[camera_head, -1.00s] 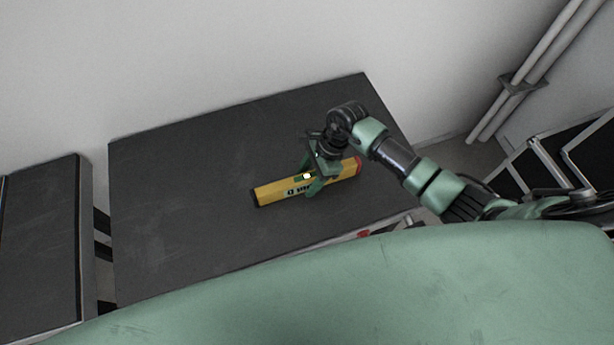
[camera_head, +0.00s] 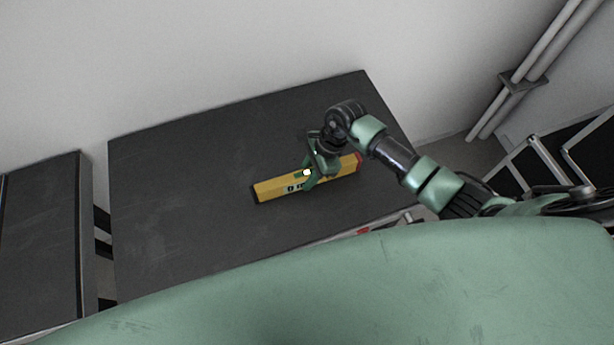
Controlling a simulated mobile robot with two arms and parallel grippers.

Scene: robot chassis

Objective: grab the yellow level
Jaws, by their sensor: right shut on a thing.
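The yellow level (camera_head: 275,188) has a black left end and a red right end. It is over the right half of the dark table, slanting up to the right. My right gripper (camera_head: 309,180) comes from above and is shut on the level near its middle, hiding part of it. I cannot tell whether the level touches the table or is slightly above it. My left gripper is not in view.
The dark table (camera_head: 180,220) is otherwise bare. A second dark table (camera_head: 40,245) stands at the left with a narrow gap between. A pale wall (camera_head: 200,60) is behind. Pipes (camera_head: 530,65) and metal frames (camera_head: 545,160) are at the right.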

